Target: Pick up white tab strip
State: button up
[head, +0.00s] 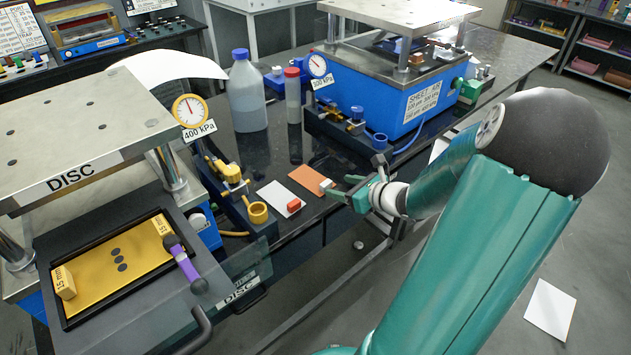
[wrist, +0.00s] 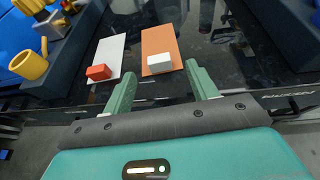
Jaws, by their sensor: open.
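An orange strip with a white block-like tab (wrist: 159,62) at its near end lies flat on the dark glossy bench. The orange part (wrist: 157,40) extends away from me, and the strip also shows in the head view (head: 306,177). To its left lies a white strip (wrist: 109,52) with a red-orange tab (wrist: 98,72), also in the head view (head: 270,194). My gripper (wrist: 160,72) is open and empty, its green fingers spread on either side of the white tab in the wrist view. In the head view my gripper (head: 338,189) is just right of the white tab; contact is unclear.
A yellow cup (head: 257,212) on the blue and black press base stands left of the strips. A grey bottle (head: 247,95) and a red-capped bottle (head: 293,97) stand behind. A blue press (head: 360,95) is at the back right. The bench's front edge runs close beneath my gripper.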

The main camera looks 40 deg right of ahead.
aim_at(326, 183)
jog(key=shift+x, duration=3.1)
jog(key=shift+a, duration=0.1)
jog(key=c, duration=1.1)
jog(key=shift+o, duration=0.2)
jog(key=shift+r, duration=0.15)
